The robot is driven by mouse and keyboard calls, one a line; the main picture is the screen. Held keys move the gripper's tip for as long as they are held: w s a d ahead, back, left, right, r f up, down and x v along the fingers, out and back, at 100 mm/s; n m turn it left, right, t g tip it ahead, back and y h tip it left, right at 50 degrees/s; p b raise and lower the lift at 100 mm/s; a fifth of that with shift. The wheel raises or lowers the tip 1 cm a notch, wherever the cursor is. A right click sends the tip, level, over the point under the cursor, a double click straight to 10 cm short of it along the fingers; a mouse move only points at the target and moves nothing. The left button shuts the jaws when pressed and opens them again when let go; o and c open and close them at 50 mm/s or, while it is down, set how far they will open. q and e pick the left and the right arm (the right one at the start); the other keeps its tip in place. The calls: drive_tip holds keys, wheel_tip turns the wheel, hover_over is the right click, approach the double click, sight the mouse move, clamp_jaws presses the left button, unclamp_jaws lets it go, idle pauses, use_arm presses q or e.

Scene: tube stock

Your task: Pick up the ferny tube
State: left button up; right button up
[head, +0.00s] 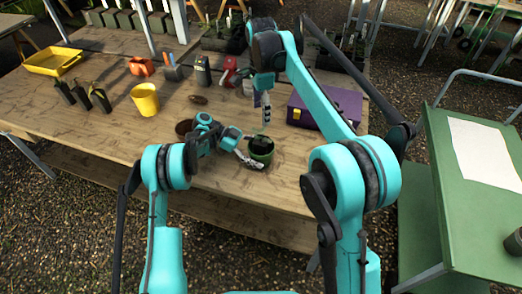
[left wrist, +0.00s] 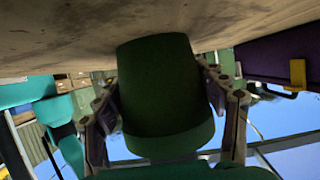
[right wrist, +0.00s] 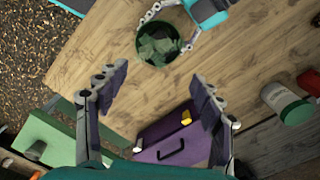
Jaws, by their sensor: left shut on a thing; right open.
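My left gripper (head: 246,161) is shut on a dark green round pot (head: 262,148) near the table's front edge. In the left wrist view the pot (left wrist: 158,95) fills the middle, with a finger on each side. In the right wrist view the pot (right wrist: 142,47) shows from above with dark green pieces inside. My right gripper (head: 266,116) is open and empty, pointing down just behind the pot. In its wrist view its fingers (right wrist: 157,80) are spread above the table. I cannot tell which plant is the ferny tube.
A purple toolbox (head: 339,106) is right of my right gripper. A yellow pot (head: 145,99), several dark slim items (head: 82,96) and a yellow tray (head: 53,61) are further left. A green table (head: 430,190) stands right.

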drive_tip(key=m, duration=0.7)
hover_over(261, 140)
drive_tip(key=shift+m, duration=0.4)
drive_tip(key=f, duration=0.5)
drive_tip(key=shift+w+f, duration=0.2)
drive_tip(key=shift+f, duration=0.1)
drive_tip(key=shift+s+f, duration=0.15)
drive_tip(key=shift+f, duration=2.8)
clamp_jaws()
wheel_tip(261, 140, up, 10)
use_arm(q)
drive_tip(key=o, duration=1.2)
